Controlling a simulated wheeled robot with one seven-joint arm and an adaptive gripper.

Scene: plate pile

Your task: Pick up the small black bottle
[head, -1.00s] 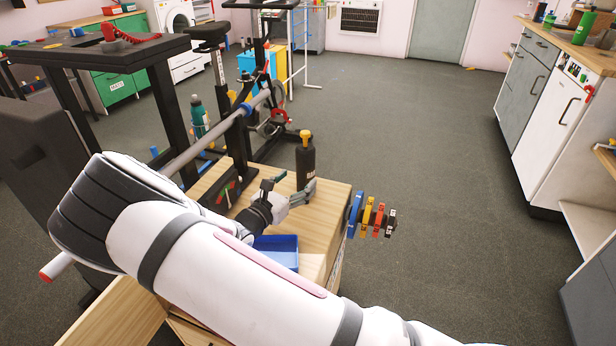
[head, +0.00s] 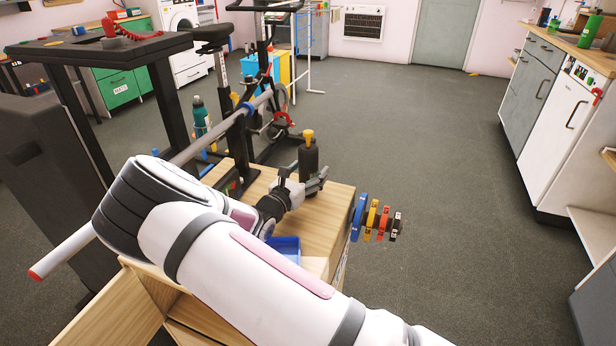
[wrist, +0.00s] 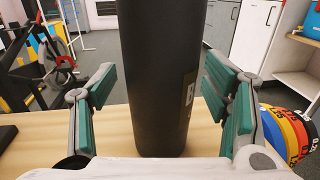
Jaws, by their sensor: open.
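The small black bottle (head: 308,160) with a yellow cap (head: 308,136) stands upright near the far edge of a wooden box top in the head view. In the wrist view the bottle (wrist: 161,75) fills the middle, with part of a pale label at its right side. My gripper (head: 303,178) is at the bottle, with its fingers open. In the wrist view the green-padded fingers of my gripper (wrist: 166,95) stand on either side of the bottle, with visible gaps on both sides. The bottle's cap is out of the wrist view.
A blue tray (head: 287,246) lies on the wooden box top (head: 325,212), partly hidden by my arm. Coloured weight plates (head: 373,218) hang at the box's right side. A barbell (head: 200,145) and a teal bottle (head: 200,115) are to the left. Floor at right is clear.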

